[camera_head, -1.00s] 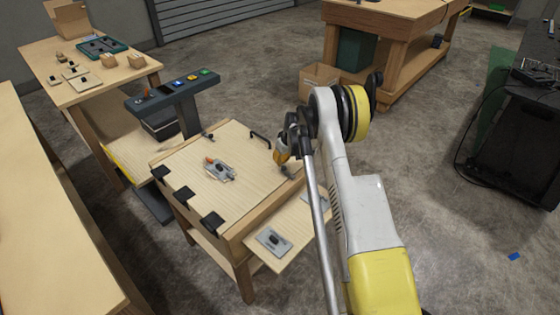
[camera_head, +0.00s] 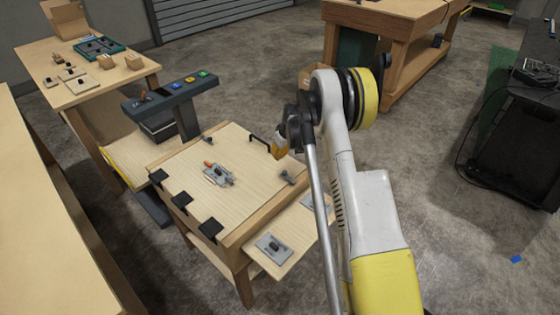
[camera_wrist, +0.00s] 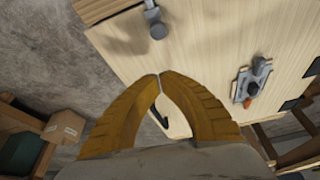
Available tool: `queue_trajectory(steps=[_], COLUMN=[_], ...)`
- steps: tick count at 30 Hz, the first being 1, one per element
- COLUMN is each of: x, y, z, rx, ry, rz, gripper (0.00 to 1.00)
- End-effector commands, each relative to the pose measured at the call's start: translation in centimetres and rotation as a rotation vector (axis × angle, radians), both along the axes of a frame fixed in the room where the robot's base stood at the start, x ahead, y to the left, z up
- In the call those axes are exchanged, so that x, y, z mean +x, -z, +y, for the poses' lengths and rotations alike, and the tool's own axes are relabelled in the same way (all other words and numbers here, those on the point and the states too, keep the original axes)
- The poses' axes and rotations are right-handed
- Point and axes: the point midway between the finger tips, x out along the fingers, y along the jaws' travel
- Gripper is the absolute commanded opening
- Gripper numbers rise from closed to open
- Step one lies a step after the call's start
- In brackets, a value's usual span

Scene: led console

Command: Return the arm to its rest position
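My arm reaches up from the lower right in the head view, and my gripper (camera_head: 281,147) hangs above the right side of a light wooden workbench panel (camera_head: 200,195). In the wrist view, the two yellow ribbed fingers of my gripper (camera_wrist: 160,76) meet at their tips, with nothing visible between them. A toggle clamp with an orange tip (camera_head: 217,174) lies on the panel; it also shows in the wrist view (camera_wrist: 253,80). A black handle (camera_head: 261,142) stands at the panel's far edge, partly hidden by the fingers in the wrist view.
A dark console (camera_head: 172,94) with coloured buttons stands behind the bench. A side shelf (camera_head: 270,265) holds grey plates. Tables stand at left and far left, and a wooden workbench (camera_head: 405,45) with a cardboard box stands behind. Open floor lies right of my arm.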

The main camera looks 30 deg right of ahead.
Motion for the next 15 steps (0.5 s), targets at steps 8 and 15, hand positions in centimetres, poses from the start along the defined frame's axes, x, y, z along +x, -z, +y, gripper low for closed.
queue_trajectory(steps=[8,15], x=[-1.5,-1.7], y=[-4.7,-5.3], z=[-0.2,-0.3], rx=[0.001,0.001], ry=[-0.001,-0.001], rz=[-0.002,-0.002], gripper=[0.0,0.0])
